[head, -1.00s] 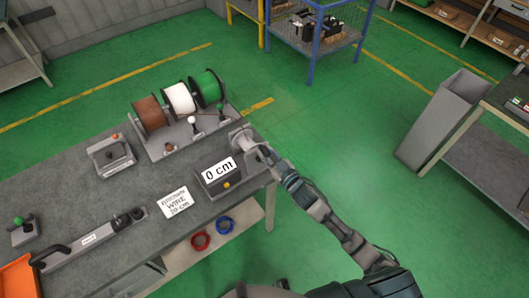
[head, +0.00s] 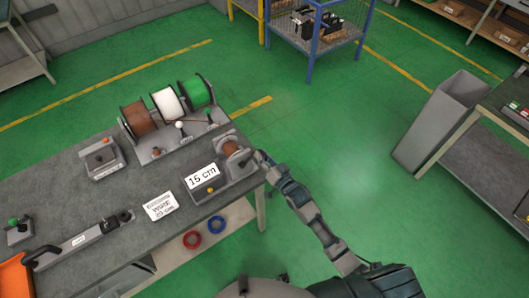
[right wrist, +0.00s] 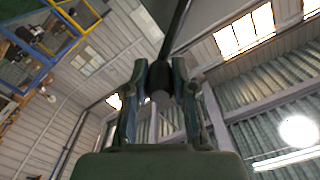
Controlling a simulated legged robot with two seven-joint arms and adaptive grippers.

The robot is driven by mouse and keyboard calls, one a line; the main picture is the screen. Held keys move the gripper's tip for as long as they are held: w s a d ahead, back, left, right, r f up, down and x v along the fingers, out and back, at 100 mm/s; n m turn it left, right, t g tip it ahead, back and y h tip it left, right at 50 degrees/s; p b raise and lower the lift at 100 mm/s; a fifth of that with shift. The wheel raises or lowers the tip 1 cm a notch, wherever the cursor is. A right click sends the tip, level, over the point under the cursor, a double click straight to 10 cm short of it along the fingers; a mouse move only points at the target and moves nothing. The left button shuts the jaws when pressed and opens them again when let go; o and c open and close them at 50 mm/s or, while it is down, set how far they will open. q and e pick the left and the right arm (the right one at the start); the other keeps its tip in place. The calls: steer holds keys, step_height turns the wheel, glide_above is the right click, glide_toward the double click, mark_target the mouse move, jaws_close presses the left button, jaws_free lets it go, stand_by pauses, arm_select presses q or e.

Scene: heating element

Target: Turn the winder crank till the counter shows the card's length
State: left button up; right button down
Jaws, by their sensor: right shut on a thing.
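The winder (head: 235,165) stands at the right end of the grey bench, with brown wire on its drum. Its counter (head: 202,177) reads 15 cm. The white card (head: 160,206) lies on the bench left of the counter; it says WIRE and a length in cm, but the digits are too blurred to read surely. My right gripper (head: 259,157) is at the winder's right side, by the crank. In the right wrist view its fingers are shut on the dark crank handle (right wrist: 161,78). My left gripper is not in view.
Brown, white and green spools (head: 168,104) stand in a rack behind the winder. A lever tool (head: 85,240) lies at the bench's left front. Red and blue wire coils (head: 204,232) lie on the lower shelf.

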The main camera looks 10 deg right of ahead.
steer(key=shift+w+d+r+m, duration=0.1)
steer(key=shift+d+m, duration=0.1)
steer(key=shift+m, duration=0.3)
steer(key=shift+s+a+f+m, duration=0.2)
steer(key=shift+a+f+m, duration=0.2)
steer(key=shift+m, duration=0.6)
steer(key=shift+f+m, duration=0.2)
steer(key=shift+m, duration=0.1)
steer(key=shift+d+f+m+b, duration=0.25)
steer(key=shift+d+m+b, duration=0.05)
steer(key=shift+w+d+f, duration=0.15)
steer(key=shift+d+f, duration=0.1)
steer(key=shift+w+d+f+m, duration=0.1)
steer(key=shift+d+f+m, duration=0.15)
steer(key=shift+m, duration=0.25)
steer(key=shift+a+r, duration=0.15)
steer(key=shift+r, duration=0.05)
steer(key=c, duration=0.9)
jaws_free()
steer(key=shift+c, duration=0.2)
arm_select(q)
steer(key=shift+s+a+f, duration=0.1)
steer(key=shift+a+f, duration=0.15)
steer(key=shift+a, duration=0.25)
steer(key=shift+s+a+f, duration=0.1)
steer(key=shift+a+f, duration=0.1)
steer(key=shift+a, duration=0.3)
